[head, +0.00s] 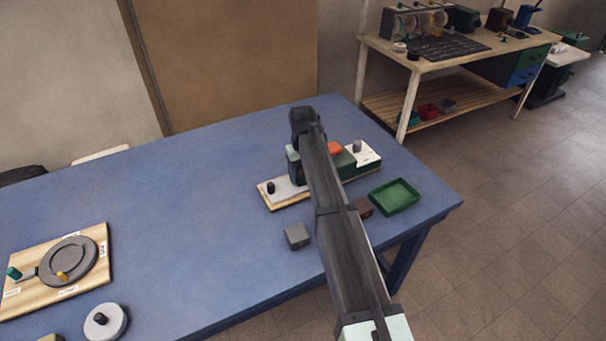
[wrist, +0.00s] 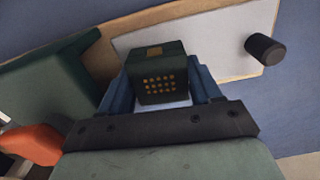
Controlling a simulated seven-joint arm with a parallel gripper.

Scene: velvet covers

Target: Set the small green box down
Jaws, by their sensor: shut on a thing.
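The small green box (wrist: 159,80), dark green with a grid of gold dots on one face, sits between the blue fingers of my gripper (wrist: 162,92) in the wrist view. My gripper is shut on it. Behind the box in that view is a pale plate (wrist: 205,42) on a wooden board, with a black knob (wrist: 264,49) at its right. I cannot tell whether the box touches the plate. In the head view my arm hides the box; the pale plate (head: 290,188) and its black knob (head: 270,187) show left of the arm.
A larger green block (wrist: 48,85) and an orange piece (wrist: 34,144) are close on the left in the wrist view. On the blue table (head: 190,200) are a green tray (head: 395,196), a brown block (head: 362,206) and a grey cube (head: 297,236). The table's middle is clear.

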